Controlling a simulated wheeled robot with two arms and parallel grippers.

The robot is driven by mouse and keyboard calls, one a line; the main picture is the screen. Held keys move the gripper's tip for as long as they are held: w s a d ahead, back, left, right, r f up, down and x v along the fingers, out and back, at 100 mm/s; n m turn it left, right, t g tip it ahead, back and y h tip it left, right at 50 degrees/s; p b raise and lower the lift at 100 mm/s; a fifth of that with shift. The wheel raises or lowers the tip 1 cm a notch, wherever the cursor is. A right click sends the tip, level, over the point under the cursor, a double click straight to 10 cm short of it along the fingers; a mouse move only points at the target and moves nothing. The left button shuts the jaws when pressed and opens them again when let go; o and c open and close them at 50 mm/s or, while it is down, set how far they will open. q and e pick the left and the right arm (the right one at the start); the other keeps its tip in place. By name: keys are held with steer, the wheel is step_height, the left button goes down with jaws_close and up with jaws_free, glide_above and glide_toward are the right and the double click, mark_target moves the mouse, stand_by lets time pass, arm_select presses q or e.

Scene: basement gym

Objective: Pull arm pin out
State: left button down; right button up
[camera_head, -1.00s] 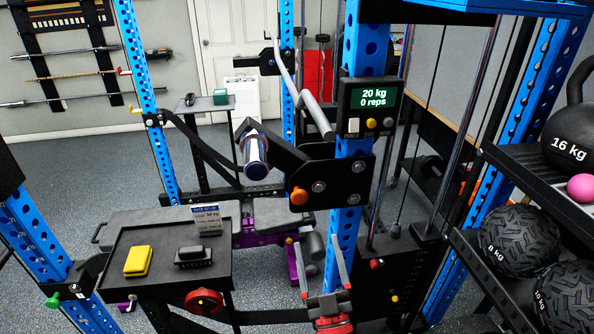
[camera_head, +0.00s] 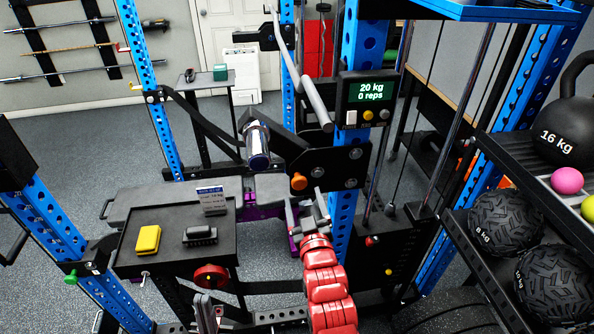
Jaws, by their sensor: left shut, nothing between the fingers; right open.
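The orange round knob (camera_head: 298,181), which looks like the arm pin, sits on a black bracket (camera_head: 340,166) on the blue upright. A black arm with a chrome sleeve (camera_head: 257,146) extends left from this bracket. My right gripper (camera_head: 306,208), on a red arm, is open just below the knob, its fingers pointing up. I cannot tell whether a finger touches the bracket, but the knob is not gripped. My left gripper (camera_head: 207,312) is shut and empty at the bottom edge, below the tray and away from the knob.
A black tray (camera_head: 130,258) holds a yellow block (camera_head: 148,240), a dark brush-like item (camera_head: 200,235) and a small sign (camera_head: 212,200). A display box (camera_head: 366,100) hangs above the bracket. A weight rack (camera_head: 470,190) with balls and a kettlebell stands at right.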

mark_target(297, 173)
steer(key=w+p, duration=0.1)
steer(key=w, duration=0.1)
steer(key=w+a+p, duration=0.1)
steer(key=w, duration=0.2)
steer(key=w+p, duration=0.1)
steer(key=w, duration=0.2)
steer(key=shift+w+a+r, duration=0.15)
steer(key=shift+a+r, duration=0.05)
steer(key=shift+w+a+f, duration=0.15)
steer(key=shift+w, duration=0.6)
jaws_close()
